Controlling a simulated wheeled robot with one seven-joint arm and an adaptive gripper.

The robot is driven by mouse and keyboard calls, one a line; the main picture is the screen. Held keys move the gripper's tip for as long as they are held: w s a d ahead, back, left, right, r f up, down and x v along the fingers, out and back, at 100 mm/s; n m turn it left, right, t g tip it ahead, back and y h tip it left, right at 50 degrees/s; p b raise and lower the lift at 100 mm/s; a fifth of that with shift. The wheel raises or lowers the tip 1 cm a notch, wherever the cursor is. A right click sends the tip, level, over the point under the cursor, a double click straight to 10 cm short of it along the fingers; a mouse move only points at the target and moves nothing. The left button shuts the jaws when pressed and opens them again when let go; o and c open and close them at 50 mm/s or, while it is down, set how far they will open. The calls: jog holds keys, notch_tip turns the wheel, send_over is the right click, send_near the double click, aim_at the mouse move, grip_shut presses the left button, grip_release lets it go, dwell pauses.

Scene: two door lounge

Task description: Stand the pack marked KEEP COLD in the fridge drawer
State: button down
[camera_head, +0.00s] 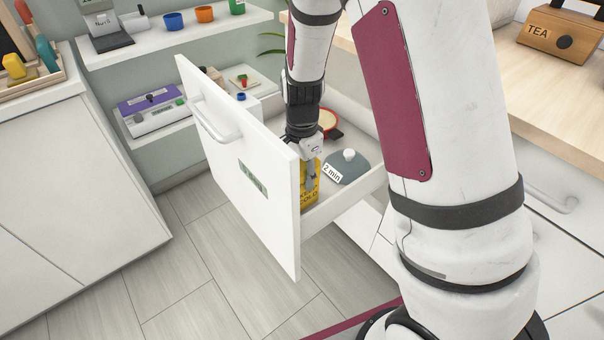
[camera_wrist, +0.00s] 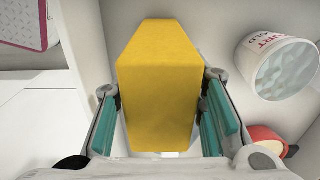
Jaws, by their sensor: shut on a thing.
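A yellow pack (camera_head: 308,190) is inside the open drawer (camera_head: 345,201), just behind its front panel. Part of its lettering shows, and the lower word looks like COLD. My gripper (camera_head: 311,163) is shut on the pack from above. In the wrist view the pack (camera_wrist: 158,85) sits between the two teal finger pads of my gripper (camera_wrist: 163,118). It looks roughly upright. Its bottom is hidden, so I cannot tell whether it touches the drawer floor. A green label (camera_head: 253,180) is on the drawer front, too small to read.
In the drawer are a grey item labelled 2 min (camera_head: 347,166) and a round red-rimmed item (camera_head: 327,119). The wrist view shows a white tub (camera_wrist: 277,65), its lettering ending in URT and OLD, and a red item (camera_wrist: 268,140). Shelves (camera_head: 180,40) stand behind.

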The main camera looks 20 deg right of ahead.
jog(key=shift+f, duration=0.2)
jog(key=c, duration=1)
grip_release()
jog(key=shift+c, duration=0.2)
jog(key=shift+r, duration=0.15)
